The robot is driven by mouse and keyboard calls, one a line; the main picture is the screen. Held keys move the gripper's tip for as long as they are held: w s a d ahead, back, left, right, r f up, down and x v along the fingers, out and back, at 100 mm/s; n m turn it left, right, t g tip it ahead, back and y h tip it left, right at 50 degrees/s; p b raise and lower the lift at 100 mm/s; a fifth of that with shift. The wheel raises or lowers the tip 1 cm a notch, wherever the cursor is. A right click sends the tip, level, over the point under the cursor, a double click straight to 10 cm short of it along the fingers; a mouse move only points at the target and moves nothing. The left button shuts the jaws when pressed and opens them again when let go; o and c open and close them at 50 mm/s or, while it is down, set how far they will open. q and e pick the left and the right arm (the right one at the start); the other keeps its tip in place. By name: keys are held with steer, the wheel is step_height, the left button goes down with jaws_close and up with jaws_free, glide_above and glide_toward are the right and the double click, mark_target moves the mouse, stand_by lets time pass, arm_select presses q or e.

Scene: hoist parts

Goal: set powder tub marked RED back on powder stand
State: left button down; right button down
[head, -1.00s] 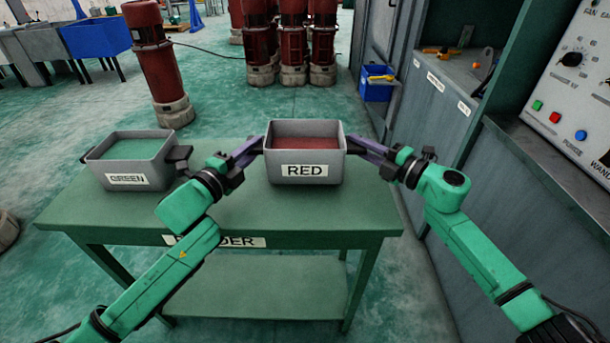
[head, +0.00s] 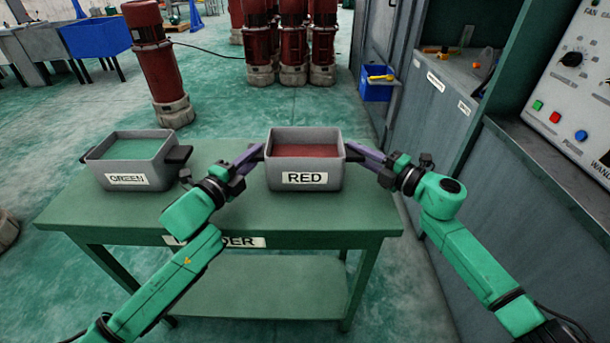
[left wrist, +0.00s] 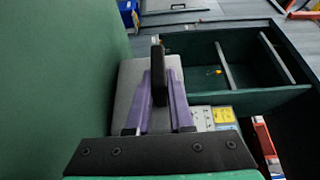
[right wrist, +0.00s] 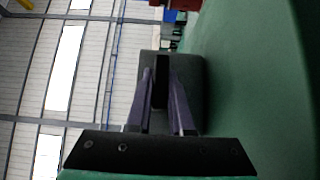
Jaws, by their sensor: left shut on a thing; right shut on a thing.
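The grey tub marked RED (head: 304,180), with red powder inside, is upright at the right part of the green powder stand (head: 230,214). It appears to be on or very close to the stand top; I cannot tell whether it touches. My left gripper (head: 257,153) is shut on the tub's left handle, and the left wrist view (left wrist: 160,85) shows the black handle between the purple fingers. My right gripper (head: 355,150) is shut on the right handle, which also shows between the fingers in the right wrist view (right wrist: 161,85).
A grey tub marked GREEN (head: 130,180) stands on the left of the stand, close to my left wrist. A grey cabinet with a control panel (head: 570,90) is at the right. Red cylindrical hoist parts (head: 290,45) stand on the floor behind. Bare stand top lies in front of the RED tub.

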arm_select(q)
steer(key=shift+d+f, duration=0.1)
steer(key=shift+f, duration=0.05)
arm_select(e)
steer(key=shift+f, duration=0.2)
arm_select(q)
steer(key=c, duration=0.7)
jaws_free()
steer(key=shift+f, duration=0.25)
arm_select(e)
steer(key=c, duration=1)
jaws_free()
steer(key=shift+c, duration=0.2)
steer(key=o, duration=0.3)
arm_select(q)
steer(key=o, duration=0.3)
steer(key=shift+r, duration=0.15)
arm_select(e)
steer(key=shift+f, duration=0.15)
steer(key=o, duration=0.3)
steer(key=shift+o, duration=0.2)
